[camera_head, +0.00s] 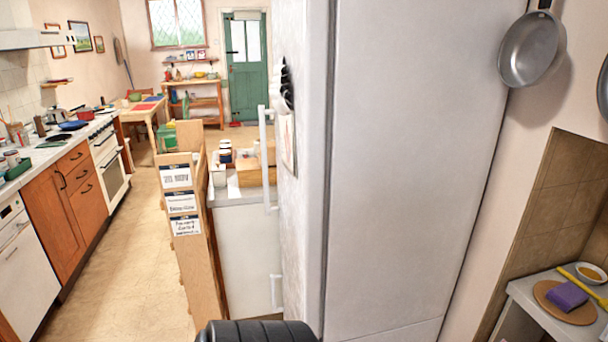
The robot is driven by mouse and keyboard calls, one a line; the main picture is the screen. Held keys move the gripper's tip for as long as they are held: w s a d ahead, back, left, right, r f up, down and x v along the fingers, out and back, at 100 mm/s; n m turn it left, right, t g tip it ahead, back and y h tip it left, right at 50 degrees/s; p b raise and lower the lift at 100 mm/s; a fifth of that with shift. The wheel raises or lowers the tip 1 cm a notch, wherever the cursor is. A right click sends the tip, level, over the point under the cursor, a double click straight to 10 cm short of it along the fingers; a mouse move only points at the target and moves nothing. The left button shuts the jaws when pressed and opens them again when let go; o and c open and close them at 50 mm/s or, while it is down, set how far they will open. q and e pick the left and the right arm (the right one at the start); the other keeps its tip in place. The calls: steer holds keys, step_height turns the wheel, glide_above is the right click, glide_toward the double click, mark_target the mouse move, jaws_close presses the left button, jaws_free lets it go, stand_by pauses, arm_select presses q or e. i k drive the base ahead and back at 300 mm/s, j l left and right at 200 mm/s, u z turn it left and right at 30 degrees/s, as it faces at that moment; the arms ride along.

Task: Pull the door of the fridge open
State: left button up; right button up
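The tall white fridge (415,150) stands at the centre, seen mostly from its side. Its door (316,160) is the narrow left part, facing left, and looks shut against the body along a dark seam. A long white vertical handle (268,160) stands out from the door front. A second, lower white handle (276,291) shows further down. Dark magnets and a paper sheet (288,142) are on the door front, seen at a steep angle. Neither of my grippers shows fingers in the head view.
A wooden rack with labelled cards (181,203) and a counter with boxes (237,192) stand left of the fridge door. The tiled floor (128,245) further left is clear. A pan (531,48) hangs on the right wall.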

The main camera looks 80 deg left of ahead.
mark_target(303, 33)
steer(key=u, duration=2.5)
